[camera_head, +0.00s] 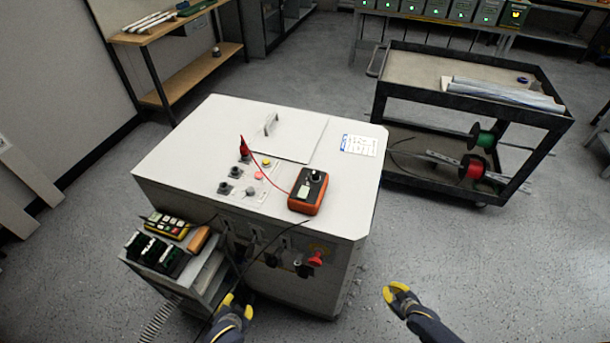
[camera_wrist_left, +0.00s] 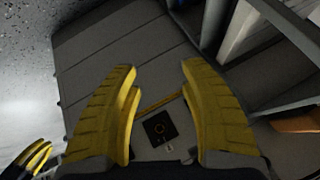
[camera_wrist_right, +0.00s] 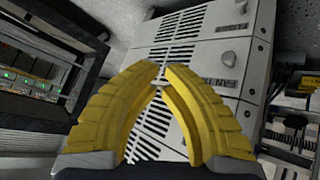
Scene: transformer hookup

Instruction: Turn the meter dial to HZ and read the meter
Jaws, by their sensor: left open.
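The meter (camera_head: 308,191), orange with a black face, lies on the right front part of the white cabinet's top. Its dial (camera_head: 315,175) is a dark knob near the far end; its setting is too small to read. A pale display (camera_head: 303,191) shows no legible reading. A red lead runs from the meter to a red probe (camera_head: 243,147) standing on the cabinet's terminal panel. My left gripper (camera_head: 237,304) is open and empty, low in front of the cabinet, its fingers wide apart in the left wrist view (camera_wrist_left: 158,85). My right gripper (camera_head: 397,292) is empty, right of the cabinet, its tips nearly meeting in the right wrist view (camera_wrist_right: 161,72).
The white cabinet (camera_head: 180,150) carries terminals, buttons and a handled lid. A small side cart (camera_head: 205,270) with a yellow device (camera_head: 167,225) and dark blocks stands at its left front. A black trolley (camera_head: 400,85) with spools stands at right. The floor around my right gripper is clear.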

